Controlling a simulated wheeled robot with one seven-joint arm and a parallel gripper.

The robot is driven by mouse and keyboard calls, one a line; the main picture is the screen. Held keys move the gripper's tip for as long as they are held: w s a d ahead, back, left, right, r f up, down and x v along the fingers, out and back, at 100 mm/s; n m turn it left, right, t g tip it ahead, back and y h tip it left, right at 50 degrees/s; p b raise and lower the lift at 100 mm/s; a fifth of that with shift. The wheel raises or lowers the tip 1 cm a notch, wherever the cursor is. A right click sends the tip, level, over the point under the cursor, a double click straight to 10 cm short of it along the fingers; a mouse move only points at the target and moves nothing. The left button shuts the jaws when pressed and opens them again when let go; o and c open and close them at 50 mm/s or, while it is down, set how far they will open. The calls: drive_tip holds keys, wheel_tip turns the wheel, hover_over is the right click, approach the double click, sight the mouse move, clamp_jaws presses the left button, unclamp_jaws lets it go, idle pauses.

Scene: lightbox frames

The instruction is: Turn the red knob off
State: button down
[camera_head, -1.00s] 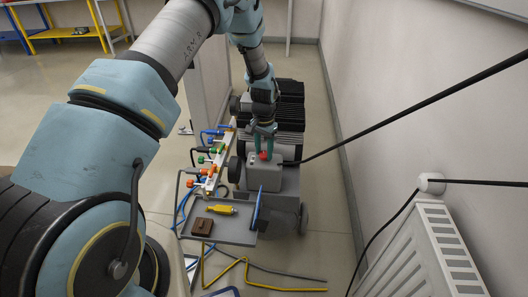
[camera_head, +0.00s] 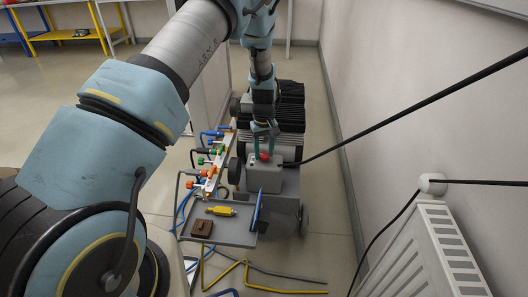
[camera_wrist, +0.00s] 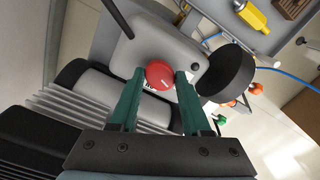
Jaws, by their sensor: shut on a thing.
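The red knob (camera_wrist: 160,74) is round with a small white mark on its face. It sits on a grey box (camera_wrist: 165,35), and it also shows in the head view (camera_head: 265,156). My gripper (camera_wrist: 159,76) has its two green fingers on either side of the knob and is shut on it. In the head view my gripper (camera_head: 264,149) reaches down onto the box from above. The knob's lower side and some of the marking beside it are partly hidden in the wrist view.
A grey tray (camera_head: 238,238) holds a yellow tool (camera_head: 220,211) and a brown block (camera_head: 201,228). A row of coloured valves (camera_head: 212,165) stands left of the box. A black cable runs from the box to the right. A white radiator (camera_head: 430,250) stands at the right wall.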

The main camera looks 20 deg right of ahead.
sight(264, 155)
drive_tip(key=shift+n, duration=1.9)
drive_tip(key=shift+s, duration=0.1)
drive_tip(key=shift+c, duration=1.8)
unclamp_jaws()
wheel_tip(264, 155, up, 11)
